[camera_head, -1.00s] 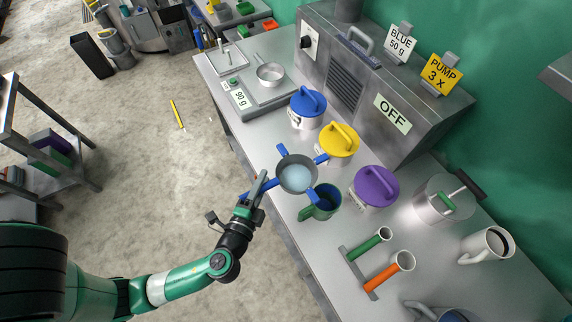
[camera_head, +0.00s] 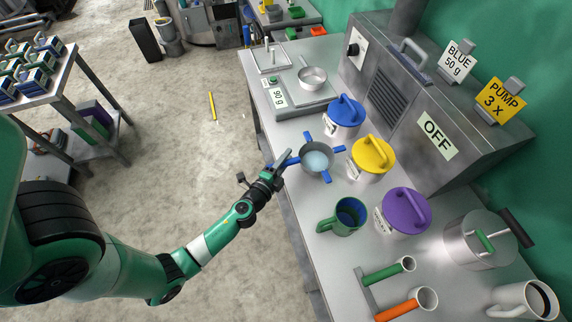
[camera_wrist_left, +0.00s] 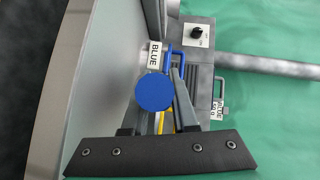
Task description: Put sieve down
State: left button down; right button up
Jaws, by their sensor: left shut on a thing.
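The sieve (camera_head: 317,161) is a round dark-rimmed bowl with pale blue mesh and several blue arms. My left gripper (camera_head: 284,161) is shut on its left blue arm, at the table's near edge. The sieve is over the bare steel table between the scale and the green jug; I cannot tell whether it touches the top. In the left wrist view a blue round shape (camera_wrist_left: 153,92) sits between the fingers and hides what is behind it. My right gripper is not in view.
The green jug (camera_head: 341,222) stands just below the sieve in the picture. Blue-lidded (camera_head: 346,110), yellow-lidded (camera_head: 373,155) and purple-lidded (camera_head: 407,209) canisters stand to its right. The scale (camera_head: 300,97) with a small pan is above. The steel table (camera_head: 318,196) is bare around the sieve.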

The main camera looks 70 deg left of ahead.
pick_arm(q)
jog(key=f+b, duration=0.3)
jog(key=f, duration=0.1)
jog(key=shift+w+a, duration=0.15)
jog(key=shift+a, duration=0.2)
jog(key=shift+r, duration=0.1)
jog(key=c, duration=0.7)
grip_release()
